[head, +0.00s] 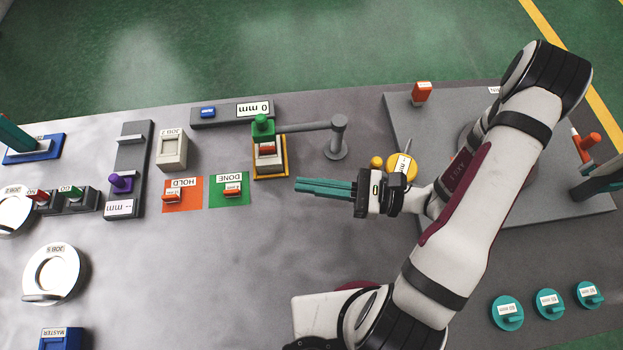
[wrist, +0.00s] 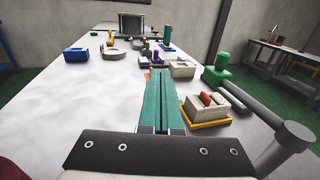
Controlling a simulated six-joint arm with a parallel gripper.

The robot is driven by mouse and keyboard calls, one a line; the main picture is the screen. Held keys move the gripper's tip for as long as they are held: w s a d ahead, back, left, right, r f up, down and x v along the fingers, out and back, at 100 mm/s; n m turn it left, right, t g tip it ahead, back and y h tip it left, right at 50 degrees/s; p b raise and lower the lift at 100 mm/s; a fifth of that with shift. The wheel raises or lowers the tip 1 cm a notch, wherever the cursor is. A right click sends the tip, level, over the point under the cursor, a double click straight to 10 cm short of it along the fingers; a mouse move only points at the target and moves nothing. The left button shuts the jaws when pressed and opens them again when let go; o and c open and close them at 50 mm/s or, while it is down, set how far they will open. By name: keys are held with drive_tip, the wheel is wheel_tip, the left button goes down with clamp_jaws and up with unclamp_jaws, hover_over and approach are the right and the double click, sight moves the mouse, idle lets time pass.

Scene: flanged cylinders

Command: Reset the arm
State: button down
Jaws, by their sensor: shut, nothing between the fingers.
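My gripper (head: 298,187) shows in the head view with its teal fingers shut together and nothing between them. It hangs over the grey table, pointing left, apart from any object. In the wrist view the shut fingers (wrist: 158,80) reach forward over the table. My arm comes from the lower right and folds back over the grey base plate (head: 455,112).
Left of the fingertips lie the green DONE mat (head: 238,203) and orange HOLD mat (head: 190,208), each bearing a small red-orange part. A yellow-edged fixture (head: 268,165) and a grey post (head: 337,138) stand just behind. The table's front middle (head: 200,290) is clear.

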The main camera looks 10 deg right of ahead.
drive_tip(key=s+a+r+n+g+h, duration=0.3)
drive_tip(key=s+r+n+g, duration=0.25)
drive_tip(key=n+g, duration=0.25)
drive_tip(key=s+d+r+n+t+h, duration=0.3)
drive_tip(key=s+d+n+h, duration=0.3)
drive_tip(key=h, duration=0.6)
drive_tip(key=shift+d+r+n+h, duration=0.15)
drive_tip(key=shift+r+n+h, duration=0.15)
drive_tip(key=shift+r+n, duration=0.35)
